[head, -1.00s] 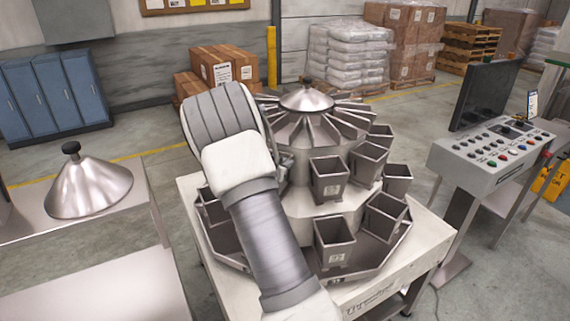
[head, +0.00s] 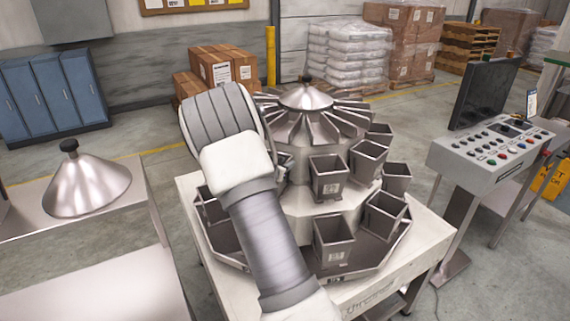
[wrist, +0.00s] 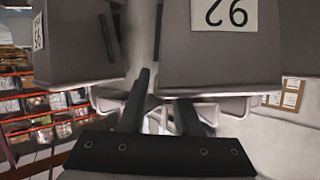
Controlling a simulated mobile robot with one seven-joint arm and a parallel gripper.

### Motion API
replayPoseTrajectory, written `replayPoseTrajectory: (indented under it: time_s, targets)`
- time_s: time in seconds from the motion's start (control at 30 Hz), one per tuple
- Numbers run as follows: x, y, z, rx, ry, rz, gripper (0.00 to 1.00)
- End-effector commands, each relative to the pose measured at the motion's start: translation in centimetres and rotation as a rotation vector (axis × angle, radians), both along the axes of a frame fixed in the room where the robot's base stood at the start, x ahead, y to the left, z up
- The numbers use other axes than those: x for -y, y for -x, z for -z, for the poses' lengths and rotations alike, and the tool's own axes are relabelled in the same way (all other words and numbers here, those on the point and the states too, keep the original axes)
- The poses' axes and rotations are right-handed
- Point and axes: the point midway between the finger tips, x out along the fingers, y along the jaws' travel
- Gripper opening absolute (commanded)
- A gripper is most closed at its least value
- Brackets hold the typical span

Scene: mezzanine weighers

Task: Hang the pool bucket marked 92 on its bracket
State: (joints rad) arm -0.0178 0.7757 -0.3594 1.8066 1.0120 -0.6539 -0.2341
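The pool bucket marked 92 (wrist: 225,55) is a grey metal bucket with a white label; it appears upside down and close in the wrist view. My gripper (wrist: 163,100) is at this bucket's lower-left edge in that view. Its two dark fingers stand apart with a gap between them; the right fingertip is lost against the bucket's edge. Whether a finger touches the bucket I cannot tell. In the head view my arm hides my gripper, and I cannot pick out the 92 bucket or its bracket there.
The weigher has a cone top (head: 306,97) and several hanging buckets, one at its front (head: 333,240). Another labelled bucket (wrist: 80,45) is close on the left in the wrist view. A control console (head: 490,150) stands right, a steel table with a cone (head: 88,185) left.

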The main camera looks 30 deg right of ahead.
Motion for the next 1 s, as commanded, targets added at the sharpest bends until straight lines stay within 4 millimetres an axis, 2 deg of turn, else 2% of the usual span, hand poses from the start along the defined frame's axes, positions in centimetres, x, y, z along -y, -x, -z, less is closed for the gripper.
replayPoseTrajectory:
  time_s: [0.03, 0.07, 0.47, 0.67, 1.0]
  targets:
    - [0.0, 0.0, 0.0, -0.001, -0.001, 0.000, 0.42]
    - [0.0, 0.0, 0.0, -0.001, -0.001, 0.000, 0.46]
    - [-0.6, 0.4, -0.1, -0.003, -0.003, -0.002, 0.46]
    - [-3.4, 2.2, -1.3, -0.001, -0.004, -0.004, 0.46]
    - [-9.8, 6.7, -4.2, 0.000, -0.003, -0.005, 0.46]
